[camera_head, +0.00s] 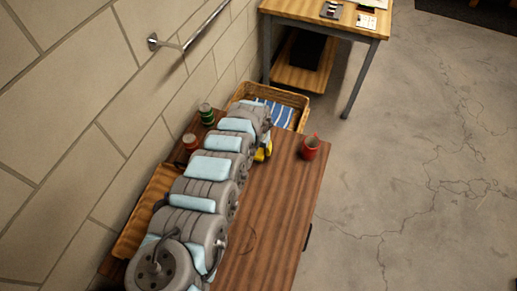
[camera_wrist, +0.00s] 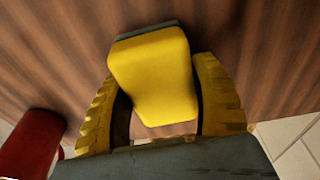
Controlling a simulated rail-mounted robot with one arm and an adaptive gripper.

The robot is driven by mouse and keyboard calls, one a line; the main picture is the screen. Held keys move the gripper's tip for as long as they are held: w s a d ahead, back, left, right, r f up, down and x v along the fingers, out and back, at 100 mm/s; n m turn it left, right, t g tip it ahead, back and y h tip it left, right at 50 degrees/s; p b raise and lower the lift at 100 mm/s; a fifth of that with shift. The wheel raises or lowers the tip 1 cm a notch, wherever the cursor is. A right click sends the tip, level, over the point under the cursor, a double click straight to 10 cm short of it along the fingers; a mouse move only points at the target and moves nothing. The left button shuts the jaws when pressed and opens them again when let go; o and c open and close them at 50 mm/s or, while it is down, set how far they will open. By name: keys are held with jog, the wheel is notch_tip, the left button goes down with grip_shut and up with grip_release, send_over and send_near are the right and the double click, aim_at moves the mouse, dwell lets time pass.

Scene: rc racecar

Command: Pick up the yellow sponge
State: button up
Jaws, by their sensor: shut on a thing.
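The yellow sponge (camera_wrist: 152,62), with a dark grey layer along one edge, fills the space between the two yellow ridged fingers of my gripper (camera_wrist: 158,78) in the wrist view. My gripper is shut on it. The wooden table top (camera_wrist: 265,50) shows behind the sponge; I cannot tell whether the sponge touches it. In the head view, my arm hides most of the gripper, and only a small yellow patch (camera_head: 263,152) shows beside its end. I cannot tell whether that patch is finger or sponge.
A red mug (camera_head: 310,148) stands right of my gripper near the table edge (camera_head: 290,215). A basket (camera_head: 292,98) with a striped cloth is at the far end. A green-banded can (camera_head: 206,114) and a reddish jar (camera_head: 190,142) stand by the wall. The front right table top is clear.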

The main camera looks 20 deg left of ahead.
jog(key=shift+r, duration=0.1)
jog(key=shift+r, duration=0.5)
notch_tip(320, 180, up, 3)
jog(key=shift+s+d+r+p, duration=0.1)
jog(key=shift+p, duration=0.5)
jog(key=s+d+r, duration=0.1)
jog(key=s+d+r+p, duration=0.1)
jog(key=r, duration=0.1)
jog(key=s+r+p, duration=0.1)
jog(key=shift+d+r, duration=0.35)
jog(key=shift+d, duration=0.05)
jog(key=s+d+r+p, duration=0.4)
jog(key=s+d+p, duration=0.2)
jog(key=p, duration=0.6)
jog(key=shift+s+d, duration=0.4)
jog(key=shift+o, duration=0.4)
